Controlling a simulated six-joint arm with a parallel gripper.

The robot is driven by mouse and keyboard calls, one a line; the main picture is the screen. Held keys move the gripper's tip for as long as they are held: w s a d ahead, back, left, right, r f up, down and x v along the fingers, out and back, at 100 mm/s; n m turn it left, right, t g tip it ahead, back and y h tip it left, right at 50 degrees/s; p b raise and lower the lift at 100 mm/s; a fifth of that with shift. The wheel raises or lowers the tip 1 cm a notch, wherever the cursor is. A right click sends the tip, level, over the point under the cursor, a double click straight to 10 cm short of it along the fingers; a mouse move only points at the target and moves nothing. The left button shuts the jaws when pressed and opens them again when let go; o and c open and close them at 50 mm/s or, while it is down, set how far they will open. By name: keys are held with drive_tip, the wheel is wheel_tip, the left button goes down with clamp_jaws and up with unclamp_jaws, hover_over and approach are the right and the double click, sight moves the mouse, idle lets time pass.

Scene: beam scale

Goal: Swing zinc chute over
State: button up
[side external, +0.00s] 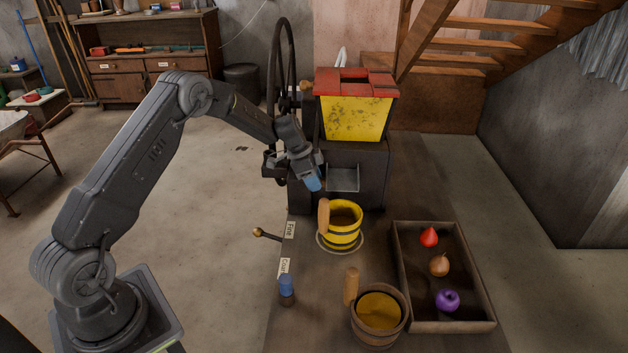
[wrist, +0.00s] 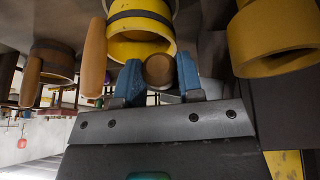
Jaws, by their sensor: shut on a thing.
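The grey metal chute (side external: 343,180) juts from the front of the dark mill (side external: 358,155), above and behind the yellow bucket. My gripper (side external: 313,184), with blue fingertips, is just left of the chute and above the bucket. In the wrist view my gripper (wrist: 158,82) is shut on a round, brown knob-like end (wrist: 158,70). What the knob belongs to is hidden. The yellow bucket (side external: 343,233) with its wooden handle (side external: 323,216) stands upright on the bench and also shows in the wrist view (wrist: 140,45).
A wooden bucket (side external: 354,327) with yellowish contents stands in front. A shallow tray (side external: 403,275) with red, brown and purple items is at the right. A brass-knobbed lever (side external: 260,233) sits beside two labels at the left edge. A blue-topped peg (side external: 287,290) stands near the front.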

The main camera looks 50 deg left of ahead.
clamp_jaws()
drive_tip(key=shift+r+g+h, duration=0.45)
drive_tip(key=shift+g+h, duration=0.05)
drive_tip(key=o, duration=0.7)
unclamp_jaws()
drive_tip(key=shift+a+r, duration=0.1)
drive_tip(key=v, duration=1.3)
drive_tip(key=shift+a+r, duration=0.15)
drive_tip(key=shift+r, duration=0.1)
